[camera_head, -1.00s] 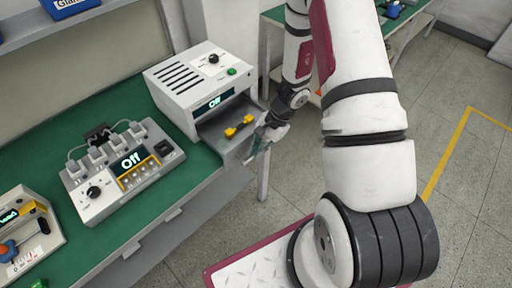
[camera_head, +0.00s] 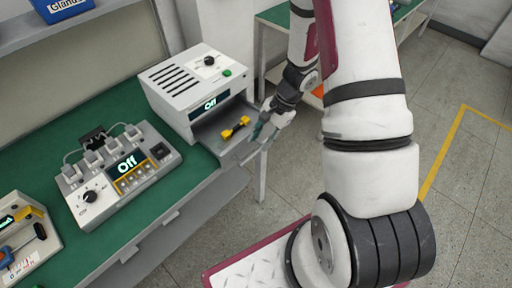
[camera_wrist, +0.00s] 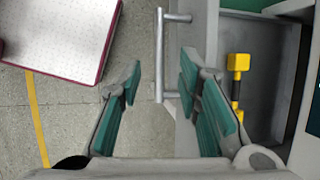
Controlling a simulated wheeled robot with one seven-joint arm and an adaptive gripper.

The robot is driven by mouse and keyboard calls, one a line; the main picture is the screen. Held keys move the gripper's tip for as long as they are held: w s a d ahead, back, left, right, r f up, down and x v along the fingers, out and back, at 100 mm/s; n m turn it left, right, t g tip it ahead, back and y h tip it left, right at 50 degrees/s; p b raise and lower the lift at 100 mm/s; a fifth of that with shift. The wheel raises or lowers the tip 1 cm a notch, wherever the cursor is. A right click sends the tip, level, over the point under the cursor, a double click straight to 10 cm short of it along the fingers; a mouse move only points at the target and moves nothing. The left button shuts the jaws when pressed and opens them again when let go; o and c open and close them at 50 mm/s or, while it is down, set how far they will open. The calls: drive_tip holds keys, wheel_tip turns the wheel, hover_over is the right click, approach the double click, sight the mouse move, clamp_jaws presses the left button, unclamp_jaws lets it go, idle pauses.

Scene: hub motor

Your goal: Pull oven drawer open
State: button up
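The oven (camera_head: 190,85) is a white box with a display reading Off, at the back of the green bench in the head view. Its grey drawer (camera_head: 212,130) stands out from the front, pulled open. A yellow and black part (camera_head: 236,127) lies inside; it also shows in the wrist view (camera_wrist: 237,64). The drawer's bar handle (camera_wrist: 160,50) appears between my fingers in the wrist view, apart from both. My gripper (camera_wrist: 160,66) is open and empty. In the head view, my gripper (camera_head: 264,128) is just beyond the drawer's outer end.
A white control box (camera_head: 120,172) with plugs and an Off display stands left of the oven. Another device (camera_head: 22,240) is at the lower left. Open floor (camera_head: 290,175) lies right of the bench. A second table (camera_head: 272,22) stands behind.

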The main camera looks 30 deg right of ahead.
drive_tip(key=v, duration=0.6)
drive_tip(key=shift+r, duration=0.1)
idle(0.3)
drive_tip(key=s+a+r+n+t+h, duration=0.1)
drive_tip(key=a+r+n, duration=0.3)
drive_tip(key=r, duration=0.5)
drive_tip(key=s+a+r+n+h, duration=0.1)
drive_tip(key=s+a+r+n, duration=0.2)
drive_tip(key=r, duration=0.7)
drive_tip(key=s+a+r+n+t+h, duration=0.3)
drive_tip(key=s+r+n, duration=0.4)
drive_tip(key=s+r, duration=0.4)
drive_tip(key=shift+t+b, duration=0.45)
drive_tip(key=shift+t, duration=0.05)
